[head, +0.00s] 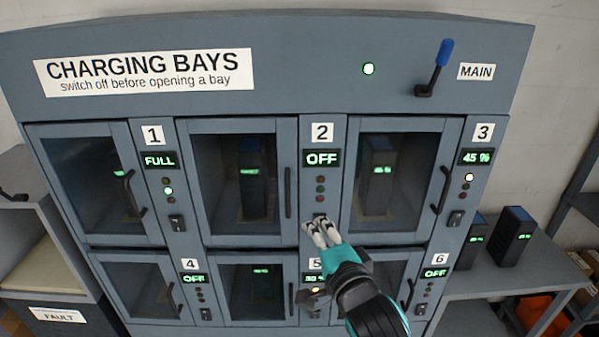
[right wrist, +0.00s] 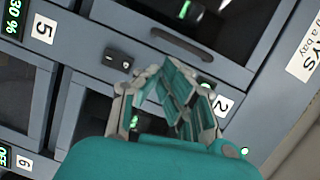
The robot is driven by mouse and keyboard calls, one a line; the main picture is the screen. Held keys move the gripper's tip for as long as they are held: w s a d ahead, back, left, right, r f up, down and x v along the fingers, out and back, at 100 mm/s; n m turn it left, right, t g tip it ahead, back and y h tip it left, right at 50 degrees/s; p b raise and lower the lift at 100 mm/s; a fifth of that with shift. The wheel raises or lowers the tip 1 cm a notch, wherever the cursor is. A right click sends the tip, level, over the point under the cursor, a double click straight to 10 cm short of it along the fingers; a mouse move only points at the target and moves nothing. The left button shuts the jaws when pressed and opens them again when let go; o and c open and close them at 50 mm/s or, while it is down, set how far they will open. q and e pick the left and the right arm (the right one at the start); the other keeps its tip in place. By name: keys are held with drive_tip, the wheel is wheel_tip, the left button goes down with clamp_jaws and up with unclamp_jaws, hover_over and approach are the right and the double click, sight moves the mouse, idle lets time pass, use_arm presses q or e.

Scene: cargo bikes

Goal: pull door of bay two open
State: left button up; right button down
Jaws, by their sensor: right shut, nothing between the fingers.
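The door of bay two (head: 204,170) is the glazed upper middle door, and it looks closed. Its dark vertical handle (head: 287,188) is on the door's right edge; the handle (right wrist: 183,45) also shows in the right wrist view. Behind the glass stands a dark battery. The bay two panel shows a "2" label, an OFF display (head: 321,158) and unlit lamps. My right gripper (head: 318,226) is shut and empty, in front of the bay two switch, below and right of the handle. The switch (right wrist: 120,60) shows beyond the fingertips in the right wrist view. My left gripper is out of view.
Bay one (head: 90,180) reads FULL and bay three (head: 398,175) reads 45 %. Bays four to six form the lower row. A blue-tipped MAIN lever (head: 440,65) is at the top right beside a green lamp. Batteries stand on a side shelf (head: 550,262) at right.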

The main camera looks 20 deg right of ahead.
sight(303, 185)
wheel_tip(303, 185, up, 5)
drive_tip(key=s+m+t, duration=0.1)
drive_tip(key=s, duration=0.1)
drive_tip(key=w, duration=0.2)
drive_tip(key=w+p, duration=0.1)
drive_tip(key=w, duration=0.5)
drive_tip(key=shift+w+a+r+p, duration=0.1)
drive_tip(key=shift+w+r+p, duration=0.1)
drive_tip(key=shift+r+p, duration=0.15)
drive_tip(key=shift+w+a+f, duration=0.1)
drive_tip(key=shift+w+f, duration=0.1)
drive_tip(key=shift+w, duration=0.6)
drive_tip(key=shift+s+m, duration=0.15)
drive_tip(key=shift+m, duration=0.15)
